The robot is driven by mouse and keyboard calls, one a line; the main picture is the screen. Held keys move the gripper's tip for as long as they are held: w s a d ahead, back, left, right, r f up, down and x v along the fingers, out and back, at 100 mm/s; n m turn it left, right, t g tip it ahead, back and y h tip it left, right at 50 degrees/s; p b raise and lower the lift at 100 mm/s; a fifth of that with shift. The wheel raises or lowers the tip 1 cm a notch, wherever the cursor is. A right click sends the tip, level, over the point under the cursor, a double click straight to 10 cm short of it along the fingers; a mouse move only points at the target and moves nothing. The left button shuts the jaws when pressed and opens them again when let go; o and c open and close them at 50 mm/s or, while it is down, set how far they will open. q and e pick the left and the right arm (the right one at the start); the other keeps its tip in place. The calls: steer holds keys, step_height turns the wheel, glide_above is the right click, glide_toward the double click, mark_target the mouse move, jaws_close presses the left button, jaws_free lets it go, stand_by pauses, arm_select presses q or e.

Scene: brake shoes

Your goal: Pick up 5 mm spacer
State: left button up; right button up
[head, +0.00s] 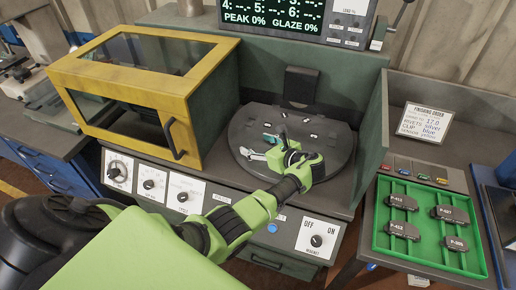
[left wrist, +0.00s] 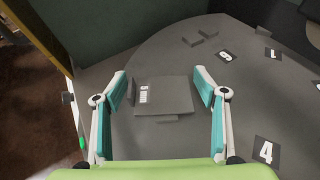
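A flat dark grey block (left wrist: 174,96) with a small white label lies on the round dark plate (left wrist: 235,115) in the left wrist view. My left gripper (head: 258,146) is over the left part of the round plate in the head view. In the left wrist view its teal-padded fingers are spread wide, one on each side of the block, with visible gaps. The block is not clear in the head view. My right gripper is not in view.
The plate bears numbered tags (left wrist: 266,151). A yellow-framed glass-topped box (head: 205,55) stands to its left. A green tray (head: 381,215) with several labelled grey parts is at the right. A control panel (head: 316,238) runs along the front.

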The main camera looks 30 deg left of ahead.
arm_select(q)
steer(key=c, duration=0.7)
steer(key=shift+r, duration=0.15)
